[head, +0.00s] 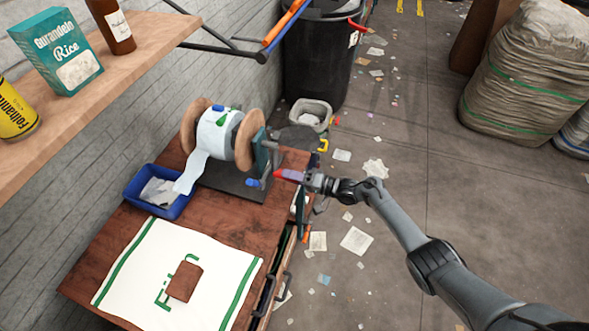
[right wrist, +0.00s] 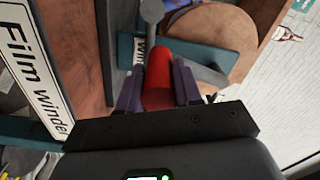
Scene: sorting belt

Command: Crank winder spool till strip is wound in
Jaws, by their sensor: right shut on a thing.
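The winder spool (head: 217,137) has two wooden discs with a pale strip wound between them; it stands on a dark base at the back of the wooden bench. The strip's loose end (head: 192,173) hangs down into a blue tray (head: 136,197). My right gripper (head: 302,178) is at the spool's right side, and in the right wrist view it is shut on the red crank handle (right wrist: 159,75), with a purple finger on each side. One wooden disc (right wrist: 212,38) shows behind the handle. My left gripper is not in view.
A shelf (head: 130,55) overhangs the left. A black bin (head: 318,60) stands behind; litter covers the floor at right.

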